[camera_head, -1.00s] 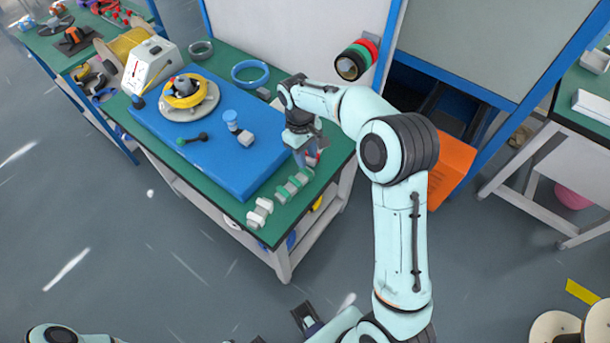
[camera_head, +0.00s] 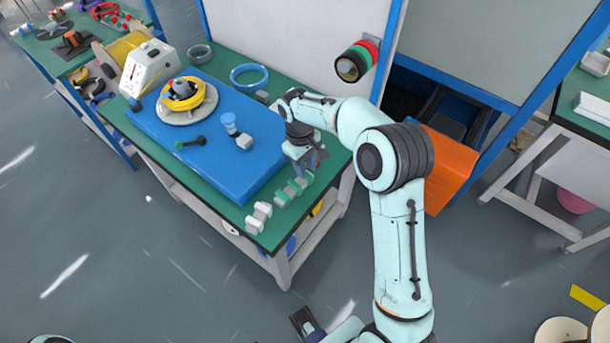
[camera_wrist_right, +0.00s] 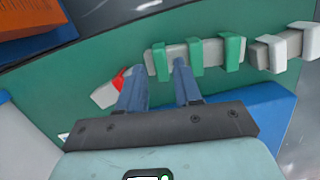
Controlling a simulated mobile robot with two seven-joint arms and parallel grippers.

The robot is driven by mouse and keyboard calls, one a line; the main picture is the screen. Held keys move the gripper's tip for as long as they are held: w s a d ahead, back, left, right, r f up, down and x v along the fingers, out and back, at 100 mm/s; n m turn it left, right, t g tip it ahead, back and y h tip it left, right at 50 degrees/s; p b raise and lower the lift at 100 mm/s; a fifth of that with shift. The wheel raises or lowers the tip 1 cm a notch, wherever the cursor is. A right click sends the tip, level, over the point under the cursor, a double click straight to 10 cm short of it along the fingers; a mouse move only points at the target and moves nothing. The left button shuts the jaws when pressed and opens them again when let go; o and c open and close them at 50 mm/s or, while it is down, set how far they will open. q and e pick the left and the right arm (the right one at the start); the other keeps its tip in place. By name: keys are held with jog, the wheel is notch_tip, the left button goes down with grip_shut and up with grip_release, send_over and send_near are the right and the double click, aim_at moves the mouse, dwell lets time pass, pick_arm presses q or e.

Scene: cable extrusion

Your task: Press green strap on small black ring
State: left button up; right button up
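A grey block with several green straps (camera_head: 293,188) lies near the right edge of the green workbench; it also shows in the right wrist view (camera_wrist_right: 196,56). My right gripper (camera_head: 306,170) is over the far end of this block. In the right wrist view its two blue fingers (camera_wrist_right: 158,70) are apart, with one green strap (camera_wrist_right: 161,62) in line with the gap. I cannot tell whether they touch it. A small dark ring (camera_head: 199,53) lies at the bench's back left.
The bench (camera_head: 277,236) carries a blue board (camera_head: 217,180) with a yellow coil (camera_head: 183,97) on a round plate. A blue ring (camera_head: 249,77) lies behind. A white-strapped block (camera_head: 258,218) and a red-strapped block (camera_wrist_right: 105,95) flank the green-strapped one.

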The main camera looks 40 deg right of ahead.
pick_arm(q)
jog(key=shift+s+f+b, duration=0.2)
jog(key=shift+f+b, duration=0.45)
jog(key=shift+f, duration=0.05)
pick_arm(e)
jog(key=shift+f, duration=1.3)
pick_arm(q)
jog(key=shift+w+r+p, duration=0.1)
jog(key=shift+r+p, duration=0.25)
pick_arm(e)
jog(key=shift+r, duration=0.2)
jog(key=c, duration=0.6)
pick_arm(q)
jog(key=shift+r, duration=0.1)
pick_arm(e)
jog(key=shift+r, duration=0.15)
jog(key=shift+r+p, duration=1.75)
jog(key=shift+r, duration=0.55)
pick_arm(q)
notch_tip(320, 180, up, 6)
jog(key=w+p, duration=0.2)
jog(key=shift+w, duration=0.25)
pick_arm(e)
notch_tip(320, 180, up, 3)
jog(key=shift+r, duration=0.1)
